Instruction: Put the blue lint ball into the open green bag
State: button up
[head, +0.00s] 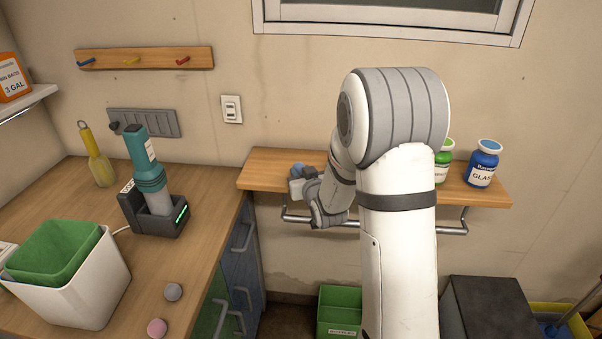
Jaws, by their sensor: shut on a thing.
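The blue lint ball (298,169) is a small round thing at the tip of my gripper (297,179), near the left end of the wooden wall shelf. My gripper is shut on the ball; its fingers hide part of it. The green bag (60,250) is open and lines a white bin (92,292) on the counter at the lower left. My gripper is well to the right of the bag, and the ball is apart from it.
A grey ball (173,292) and a pink ball (157,328) lie on the counter (205,205) right of the bin. A teal handheld device (147,165) stands in a black dock (160,221) behind them. Jars, including a blue one (484,165), stand on the shelf (270,170).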

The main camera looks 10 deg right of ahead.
jog(key=o, duration=0.5)
jog(key=shift+c, duration=0.2)
jog(key=o, duration=0.5)
